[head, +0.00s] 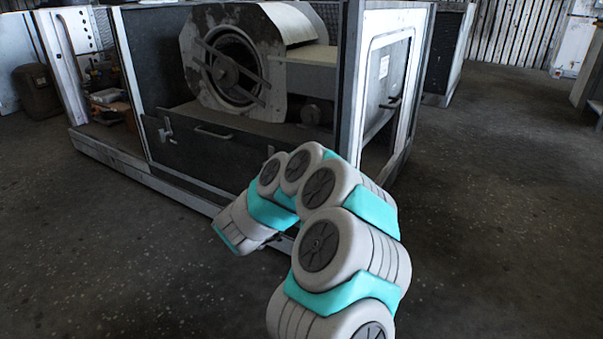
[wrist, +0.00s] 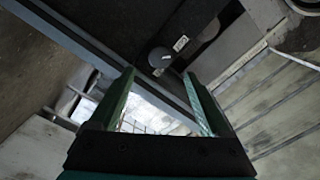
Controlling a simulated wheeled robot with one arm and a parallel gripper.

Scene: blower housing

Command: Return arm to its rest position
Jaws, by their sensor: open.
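My arm shows in the head view, bent in front of the blower housing (head: 215,185), with white rounded links and teal bands. Its gripper end is hidden from the head view. In the wrist view my gripper (wrist: 165,85) shows as two green fingers standing apart, open and with nothing held between them. Past the fingers lie a grey beam and a dark panel with a small dark round part (wrist: 160,57). I cannot tell how far the fingers are from these.
The housing holds a round blower (head: 230,68) behind its open frame. A white side door (head: 385,85) with a dark handle is on its right. A dark container (head: 37,90) stands at the far left. The floor (head: 490,200) on the right is clear.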

